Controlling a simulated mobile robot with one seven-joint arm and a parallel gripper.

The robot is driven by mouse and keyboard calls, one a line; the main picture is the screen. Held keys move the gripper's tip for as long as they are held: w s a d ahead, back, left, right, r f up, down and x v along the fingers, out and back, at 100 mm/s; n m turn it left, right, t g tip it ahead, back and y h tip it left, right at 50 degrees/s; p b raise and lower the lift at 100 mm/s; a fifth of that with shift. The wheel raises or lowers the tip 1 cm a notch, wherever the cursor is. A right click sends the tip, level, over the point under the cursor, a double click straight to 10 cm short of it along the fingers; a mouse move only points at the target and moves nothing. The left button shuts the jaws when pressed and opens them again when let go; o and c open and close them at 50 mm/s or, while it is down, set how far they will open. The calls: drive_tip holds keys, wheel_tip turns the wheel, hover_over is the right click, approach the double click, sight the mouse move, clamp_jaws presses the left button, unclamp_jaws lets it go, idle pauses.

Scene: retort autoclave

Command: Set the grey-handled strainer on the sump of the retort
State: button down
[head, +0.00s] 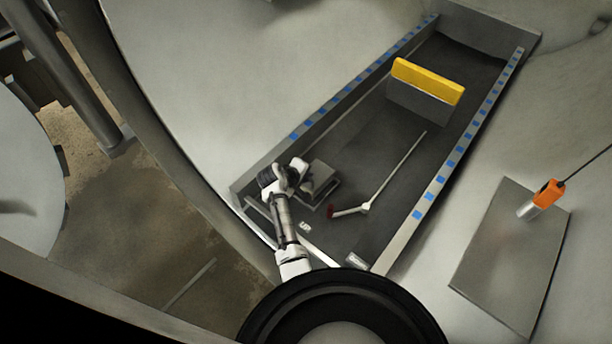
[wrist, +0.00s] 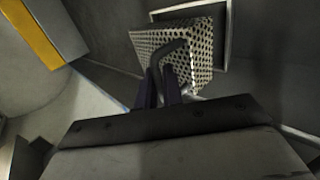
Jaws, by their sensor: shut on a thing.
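The strainer (wrist: 198,42) is a pale perforated metal box with a dark grey bent handle (wrist: 168,50). My gripper (wrist: 160,84) is shut on the handle in the wrist view. The sump (wrist: 229,38) is a dark square opening with a light rim. The strainer is in front of it in this view, shifted to its left and turned against the rim, and hides much of it. I cannot tell whether the strainer touches the floor. In the head view my gripper (head: 304,188) is low at the near left end of the trough, and the strainer is hard to make out.
Rails with blue marks (head: 452,164) line both sides of the trough. A yellow-topped plate (head: 428,80) stands across its far part. A thin white rod with a red end (head: 368,208) lies right of my gripper. An orange-bodied tool (head: 549,192) is by a grey panel (head: 510,255) at right.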

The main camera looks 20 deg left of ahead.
drive_tip(key=shift+f+b, duration=1.7)
drive_tip(key=shift+f, duration=0.65)
drive_tip(key=shift+s+f, duration=0.1)
drive_tip(key=shift+f, duration=0.1)
drive_tip(key=c, duration=1.5)
unclamp_jaws()
drive_tip(key=shift+o, duration=0.2)
drive_tip(key=v, duration=1.4)
drive_tip(key=shift+w+r, duration=0.2)
drive_tip(key=shift+w, duration=0.05)
